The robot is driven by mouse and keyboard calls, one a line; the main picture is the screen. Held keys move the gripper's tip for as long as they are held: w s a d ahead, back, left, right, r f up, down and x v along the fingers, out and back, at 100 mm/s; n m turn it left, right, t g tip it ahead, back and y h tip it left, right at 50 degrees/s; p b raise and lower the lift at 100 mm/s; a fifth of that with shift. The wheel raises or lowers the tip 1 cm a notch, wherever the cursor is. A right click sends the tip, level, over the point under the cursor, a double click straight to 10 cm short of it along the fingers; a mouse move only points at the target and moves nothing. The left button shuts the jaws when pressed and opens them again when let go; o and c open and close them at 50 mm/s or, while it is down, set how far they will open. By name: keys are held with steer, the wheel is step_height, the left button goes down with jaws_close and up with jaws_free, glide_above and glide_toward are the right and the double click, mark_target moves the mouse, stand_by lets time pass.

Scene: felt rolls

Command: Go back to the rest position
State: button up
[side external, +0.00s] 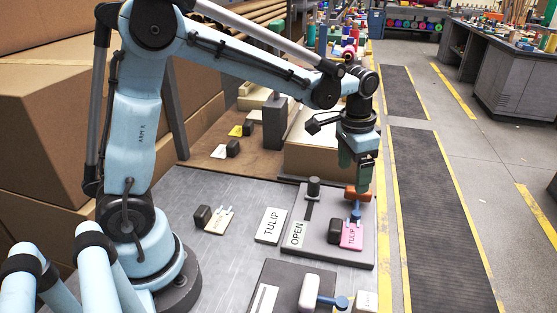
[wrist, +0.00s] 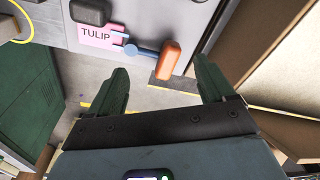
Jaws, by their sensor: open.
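My gripper (side external: 357,178), with dark green fingers, hangs at the right edge of the grey bench. In the wrist view its fingers (wrist: 160,66) are spread and nothing is held between them. An orange handle (side external: 357,194) on a blue pivot (side external: 355,213) stands just below the fingers in the side view. In the wrist view the orange handle (wrist: 170,60) appears ahead, between the fingertips; the exact gap is unclear. A pink tag reading TULIP (side external: 351,236) lies by the pivot, next to a black block (side external: 333,231). The pink tag (wrist: 98,37) also shows in the wrist view.
The handle's grey panel (side external: 330,252) carries an OPEN label (side external: 296,234) and a black knob (side external: 313,187). A white TULIP card (side external: 270,226) lies left of it. Another panel (side external: 262,282) is in front. A cardboard box (side external: 305,155) stands behind. Aisle floor lies to the right.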

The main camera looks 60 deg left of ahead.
steer(key=s+a+r+n+t, duration=0.1)
steer(key=s+t, duration=0.2)
steer(key=s, duration=0.4)
steer(key=s+a+r+n+t, duration=0.1)
steer(key=s+r+n+t, duration=0.1)
steer(key=s, duration=0.5)
steer(key=shift+r+t, duration=0.3)
steer(key=shift+t, duration=0.3)
